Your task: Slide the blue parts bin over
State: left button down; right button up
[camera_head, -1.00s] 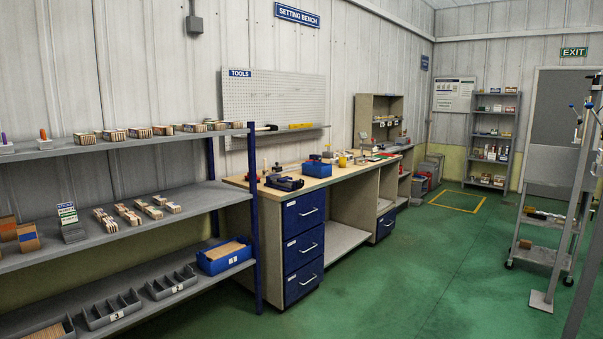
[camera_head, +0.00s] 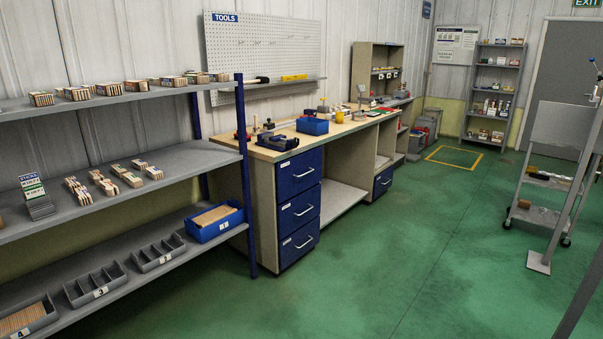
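Two blue bins are in view, and I cannot tell for certain which one is the parts bin. A small blue bin (camera_head: 312,126) stands on the wooden top of the workbench (camera_head: 345,126), near a dark vise-like tool (camera_head: 278,141). A larger blue bin (camera_head: 216,231) with a white label sits at the right end of the lowest shelf on the left, holding a stack of tan sticks or cards (camera_head: 214,215). Neither of my grippers shows in the head view.
A grey shelf rack (camera_head: 120,206) fills the left side, with bundled sticks and grey divided trays (camera_head: 97,285). The bench has blue drawers (camera_head: 298,210). A grey metal cart (camera_head: 538,205) stands at the right. The green floor (camera_head: 400,265) between them is clear.

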aim_at(317, 127)
jog(key=i, duration=2.8)
